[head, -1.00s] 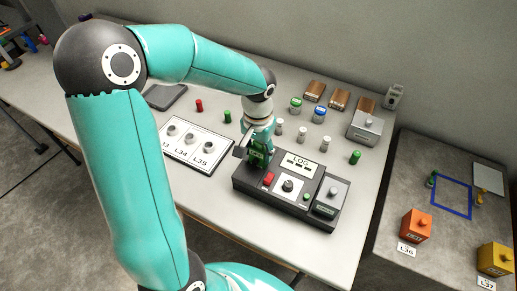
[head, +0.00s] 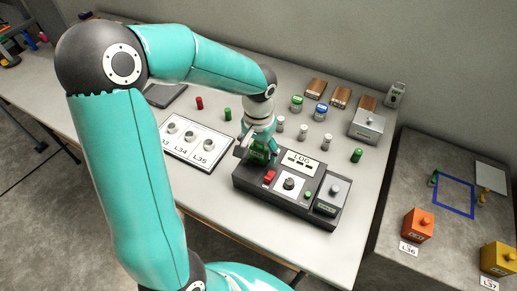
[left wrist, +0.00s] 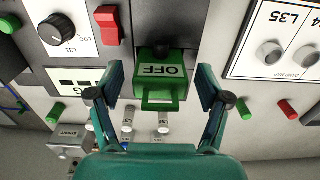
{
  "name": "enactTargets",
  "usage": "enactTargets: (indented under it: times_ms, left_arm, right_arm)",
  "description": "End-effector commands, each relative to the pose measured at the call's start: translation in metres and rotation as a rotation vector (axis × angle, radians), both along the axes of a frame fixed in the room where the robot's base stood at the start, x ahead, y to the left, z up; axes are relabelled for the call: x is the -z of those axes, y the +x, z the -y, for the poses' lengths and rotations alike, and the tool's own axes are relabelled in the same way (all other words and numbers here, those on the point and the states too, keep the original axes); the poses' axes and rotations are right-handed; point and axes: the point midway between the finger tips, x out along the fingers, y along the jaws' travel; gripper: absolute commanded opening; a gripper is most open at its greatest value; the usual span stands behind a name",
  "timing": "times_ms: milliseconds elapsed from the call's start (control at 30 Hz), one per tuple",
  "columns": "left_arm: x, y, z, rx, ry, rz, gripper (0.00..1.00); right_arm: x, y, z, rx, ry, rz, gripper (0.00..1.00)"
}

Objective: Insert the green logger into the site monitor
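The site monitor (head: 258,186) is a dark grey box with a LOG panel, a red switch and a knob, standing on the pale table. The green logger (left wrist: 161,72), labelled OFF and with a loop handle, sits in the dark bay at the monitor's left end. In the head view the logger (head: 259,153) is partly hidden by my gripper. My left gripper (head: 260,146) is above it. In the left wrist view its fingers (left wrist: 161,88) are spread on both sides of the logger, with gaps on each side. My right gripper is not in view.
A white panel with several round sockets (head: 196,143) lies left of the monitor. Small white, green and red cylinders stand behind. A grey box (head: 366,127) and wooden blocks are at the back right. A lower bench (head: 430,190) holds orange and yellow boxes.

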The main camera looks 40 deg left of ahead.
Motion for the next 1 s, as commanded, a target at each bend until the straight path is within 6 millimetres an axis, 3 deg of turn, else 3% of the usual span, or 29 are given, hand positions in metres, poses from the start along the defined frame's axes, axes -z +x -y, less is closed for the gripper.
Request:
enactTargets:
  times_ms: [267, 433, 1000]
  left_arm:
    - [0.0, 0.0, 0.0, 0.001, 0.0, 0.0, 0.8]
    - [-0.01, 0.001, 0.0, 0.0, 0.001, 0.004, 0.8]
    - [-0.108, 0.002, 0.0, 0.001, 0.001, 0.003, 0.8]
  right_arm:
    - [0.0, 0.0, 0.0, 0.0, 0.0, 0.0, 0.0]
    - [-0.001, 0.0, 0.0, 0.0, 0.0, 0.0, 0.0]
    - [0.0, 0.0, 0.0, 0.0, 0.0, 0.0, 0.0]
